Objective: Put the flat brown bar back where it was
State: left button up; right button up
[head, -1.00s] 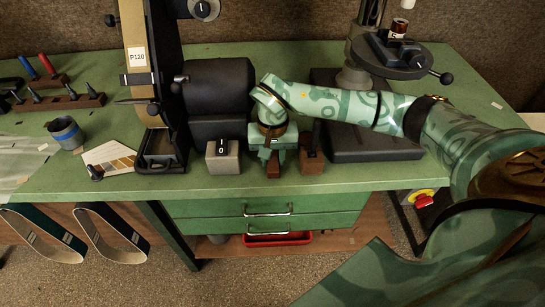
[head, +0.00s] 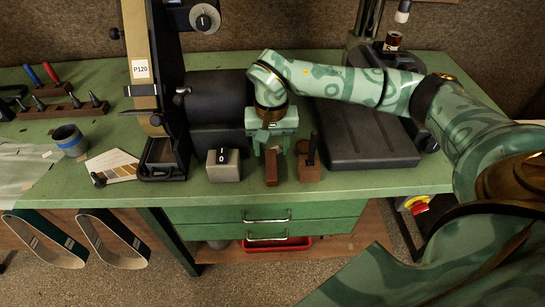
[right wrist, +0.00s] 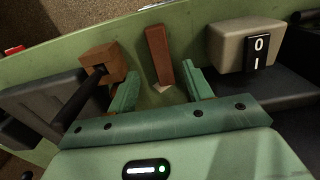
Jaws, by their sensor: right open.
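The flat brown bar (head: 271,168) lies on the green bench near its front edge, between the switch box and a brown block with a black rod. It also shows in the right wrist view (right wrist: 158,52), lying lengthwise just beyond my fingertips. My right gripper (head: 272,151) is open and empty, just behind and above the bar. Its two green fingers stand apart in the right wrist view (right wrist: 162,86), with the near end of the bar in line with the gap. I cannot tell the exact height between them. My left gripper is out of view.
The switch box (head: 223,165) stands left of the bar and the brown block with the black rod (head: 309,168) close on its right. Behind are a black machine (head: 218,98) and a dark base plate (head: 367,140). A pale patch (right wrist: 163,89) marks the bench by the bar.

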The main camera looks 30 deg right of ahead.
jog(key=shift+r+p, duration=0.3)
jog(key=shift+r, duration=1.95)
